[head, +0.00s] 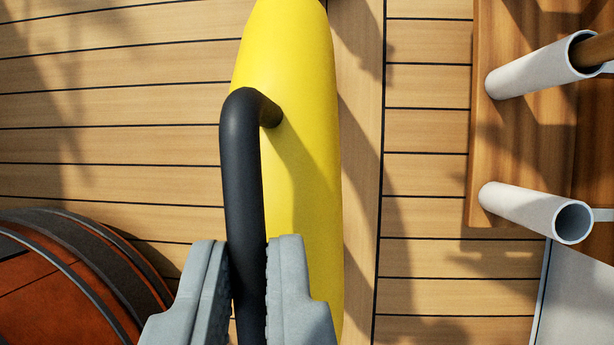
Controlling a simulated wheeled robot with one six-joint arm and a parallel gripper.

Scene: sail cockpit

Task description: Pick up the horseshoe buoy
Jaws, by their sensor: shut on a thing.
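The horseshoe buoy (291,70) is a long yellow body with a black bar handle (240,150) on it, seen from above in the head view. It runs from the top edge down the middle, and its lower part is partly hidden behind my gripper. My gripper (249,245) is at the bottom centre, its two grey fingers shut on the black handle, one on each side. I cannot tell whether the buoy touches the deck.
Planked wooden deck (120,110) lies around the buoy. A reddish-brown barrel-like thing with dark bands (70,285) is at the lower left. At right are a white tube (535,212) and another white tube (540,68) by a wooden panel (520,140). Clear deck lies left of the buoy.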

